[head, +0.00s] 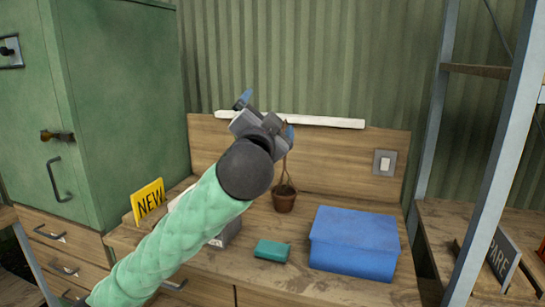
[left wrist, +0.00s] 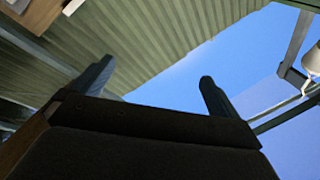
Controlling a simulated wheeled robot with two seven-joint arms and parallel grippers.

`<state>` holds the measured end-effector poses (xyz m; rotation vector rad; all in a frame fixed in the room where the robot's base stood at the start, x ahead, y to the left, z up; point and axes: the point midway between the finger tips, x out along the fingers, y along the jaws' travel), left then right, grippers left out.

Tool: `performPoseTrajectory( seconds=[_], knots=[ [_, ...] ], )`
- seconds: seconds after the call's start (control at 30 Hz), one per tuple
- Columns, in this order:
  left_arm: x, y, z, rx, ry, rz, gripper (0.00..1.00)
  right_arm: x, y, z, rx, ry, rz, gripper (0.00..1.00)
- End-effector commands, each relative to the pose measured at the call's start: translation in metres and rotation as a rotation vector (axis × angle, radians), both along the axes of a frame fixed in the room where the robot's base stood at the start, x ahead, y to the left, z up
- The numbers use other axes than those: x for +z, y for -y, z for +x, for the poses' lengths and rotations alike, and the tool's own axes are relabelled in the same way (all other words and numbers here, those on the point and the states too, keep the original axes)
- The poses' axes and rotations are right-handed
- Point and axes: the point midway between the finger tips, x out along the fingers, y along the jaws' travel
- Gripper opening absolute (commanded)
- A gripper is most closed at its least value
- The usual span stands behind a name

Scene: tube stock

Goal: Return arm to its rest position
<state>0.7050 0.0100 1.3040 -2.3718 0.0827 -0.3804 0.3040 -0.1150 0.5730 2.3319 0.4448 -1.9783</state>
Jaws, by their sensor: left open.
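My left arm, in a quilted green sleeve, comes in from the lower left in the head view and reaches up over the desk. My left gripper (head: 262,115) is raised in front of the wooden back panel, with its blue-tipped fingers pointing away from me. In the left wrist view, the two dark fingers of the left gripper (left wrist: 155,85) stand wide apart with nothing between them. Behind them are the corrugated wall and blue sky. My right gripper is not in view.
A green cabinet (head: 120,100) stands left. A metal shelf frame (head: 500,160) stands right. A white strip (head: 320,121) tops the panel.

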Motion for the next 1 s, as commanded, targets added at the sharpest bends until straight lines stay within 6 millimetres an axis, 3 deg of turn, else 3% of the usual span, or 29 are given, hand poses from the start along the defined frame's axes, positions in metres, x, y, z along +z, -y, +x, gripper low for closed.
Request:
performPoseTrajectory(
  seconds=[0.1, 0.43, 1.0],
  knots=[
    [-0.043, -0.015, 0.004, 0.018, -0.15, -0.043, 1.0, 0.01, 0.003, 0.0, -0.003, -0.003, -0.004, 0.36],
    [-0.155, -0.048, -0.006, 0.041, -0.493, -0.148, 1.0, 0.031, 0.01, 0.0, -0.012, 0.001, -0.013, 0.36],
    [-0.321, -0.087, -0.063, 0.051, -0.888, -0.329, 1.0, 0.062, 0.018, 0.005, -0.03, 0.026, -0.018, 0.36]
  ],
)
